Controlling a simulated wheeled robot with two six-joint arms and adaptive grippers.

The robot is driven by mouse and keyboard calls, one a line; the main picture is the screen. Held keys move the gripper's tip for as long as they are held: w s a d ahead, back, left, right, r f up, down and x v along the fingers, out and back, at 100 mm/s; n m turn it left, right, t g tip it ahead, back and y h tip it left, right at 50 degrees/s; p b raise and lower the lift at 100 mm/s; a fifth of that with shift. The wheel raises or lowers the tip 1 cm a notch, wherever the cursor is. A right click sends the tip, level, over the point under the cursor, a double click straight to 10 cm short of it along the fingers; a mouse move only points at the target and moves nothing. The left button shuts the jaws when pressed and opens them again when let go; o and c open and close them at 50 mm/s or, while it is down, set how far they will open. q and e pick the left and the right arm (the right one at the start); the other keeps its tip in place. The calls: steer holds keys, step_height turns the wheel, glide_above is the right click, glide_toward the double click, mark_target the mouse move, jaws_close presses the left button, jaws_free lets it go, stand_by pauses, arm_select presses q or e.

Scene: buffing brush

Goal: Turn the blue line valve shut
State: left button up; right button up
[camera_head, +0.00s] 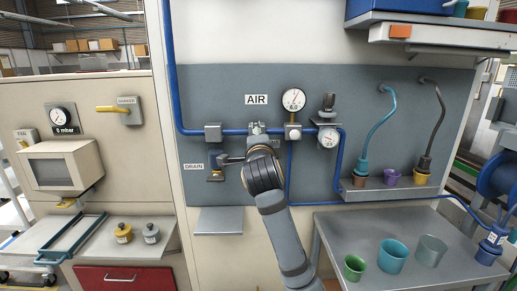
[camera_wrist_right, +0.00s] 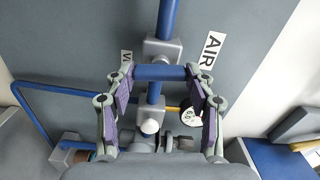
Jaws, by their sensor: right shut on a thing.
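The blue line (camera_head: 232,132) runs down the left of the grey panel and then across it below the AIR sign (camera_head: 256,99). In the right wrist view the blue line (camera_wrist_right: 154,92) runs up the picture through grey blocks. A blue valve handle (camera_wrist_right: 160,72) lies crosswise to it. My right gripper (camera_wrist_right: 161,75) is shut on this handle, with one finger at each end. In the head view my right wrist (camera_head: 262,172) covers most of the valve and the fingers. My left gripper is in neither view.
A DRAIN fitting (camera_head: 215,173) sits close to the left of my wrist. A pressure gauge (camera_head: 293,100) and a regulator gauge (camera_head: 328,137) are to the right. A small shelf (camera_head: 218,220) juts out below. Cups stand on the table at lower right.

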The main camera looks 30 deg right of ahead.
steer(key=shift+m+b, duration=0.65)
steer(key=shift+m, duration=0.15)
steer(key=shift+r, duration=0.15)
steer(key=o, duration=1.2)
steer(key=shift+w, duration=0.25)
steer(key=shift+c, duration=0.2)
steer(key=shift+s, duration=0.1)
